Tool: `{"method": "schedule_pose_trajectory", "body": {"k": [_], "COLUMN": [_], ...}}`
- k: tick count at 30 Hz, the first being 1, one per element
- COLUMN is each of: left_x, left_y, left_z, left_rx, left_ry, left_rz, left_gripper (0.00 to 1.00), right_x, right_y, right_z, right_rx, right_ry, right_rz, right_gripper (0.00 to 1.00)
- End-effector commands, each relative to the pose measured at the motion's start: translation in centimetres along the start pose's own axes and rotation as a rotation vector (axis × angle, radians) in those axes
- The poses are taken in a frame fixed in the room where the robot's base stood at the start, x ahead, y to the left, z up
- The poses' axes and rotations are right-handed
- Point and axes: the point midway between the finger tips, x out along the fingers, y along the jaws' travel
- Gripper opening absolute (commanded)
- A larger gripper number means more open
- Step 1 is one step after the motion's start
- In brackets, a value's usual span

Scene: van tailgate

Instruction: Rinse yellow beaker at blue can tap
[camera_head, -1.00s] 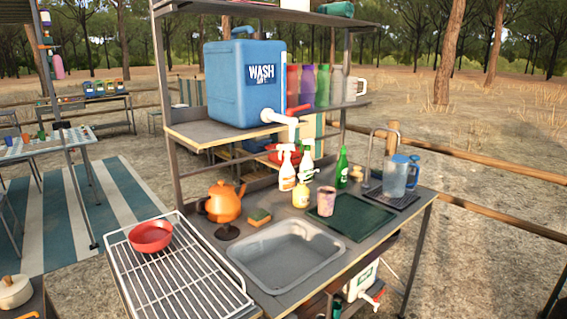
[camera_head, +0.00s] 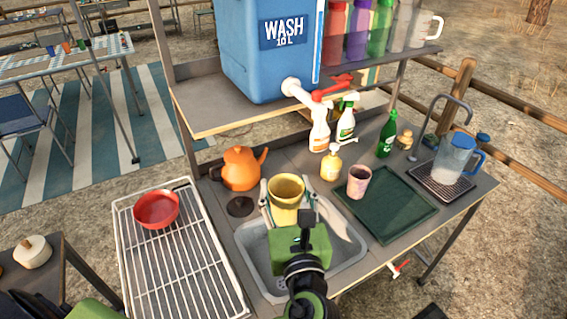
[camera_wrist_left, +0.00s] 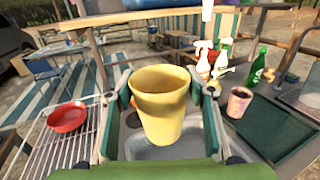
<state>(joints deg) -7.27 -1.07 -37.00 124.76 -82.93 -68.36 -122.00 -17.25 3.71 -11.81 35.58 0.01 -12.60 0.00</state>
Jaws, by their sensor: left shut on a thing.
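The yellow beaker (camera_head: 287,190) is upright, mouth up, above the sink (camera_head: 345,262). My left gripper (camera_head: 287,212) comes in from the bottom and is shut around the beaker's sides. In the left wrist view the beaker (camera_wrist_left: 162,105) sits between the two green-backed fingers. The blue WASH can (camera_head: 262,60) stands on the shelf at the back. No water is clearly seen flowing. My right gripper is not in view.
Spray bottles (camera_head: 319,138), a yellow soap bottle (camera_head: 331,165) and a speckled cup (camera_head: 358,182) stand right of the beaker. An orange kettle (camera_head: 240,168) is left of it. A red bowl (camera_head: 156,209) sits on the wire rack (camera_head: 180,265). The green mat (camera_head: 400,210) is mostly clear.

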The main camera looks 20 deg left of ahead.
Motion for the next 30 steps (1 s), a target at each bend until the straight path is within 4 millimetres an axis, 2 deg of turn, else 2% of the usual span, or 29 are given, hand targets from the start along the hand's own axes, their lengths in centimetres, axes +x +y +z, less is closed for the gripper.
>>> {"method": "schedule_pose_trajectory", "body": {"k": [4, 12, 19, 30], "left_x": [0.5, 2.4, 4.2, 7.2], "left_y": [-0.5, -1.9, -3.3, -5.4], "left_z": [-0.1, -0.7, -1.1, -1.9], "left_rx": [0.001, -0.001, -0.001, -0.002], "left_ry": [-0.002, -0.003, -0.003, -0.004], "left_rz": [0.004, 0.002, 0.002, 0.002], "left_gripper": [0.30, 0.30, 0.30, 0.30], "right_x": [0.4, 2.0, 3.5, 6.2], "right_y": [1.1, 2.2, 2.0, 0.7], "right_z": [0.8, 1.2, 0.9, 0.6], "right_rx": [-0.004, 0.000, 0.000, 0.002], "right_ry": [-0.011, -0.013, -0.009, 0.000], "right_rz": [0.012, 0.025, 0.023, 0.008], "right_gripper": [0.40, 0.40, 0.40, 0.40]}}
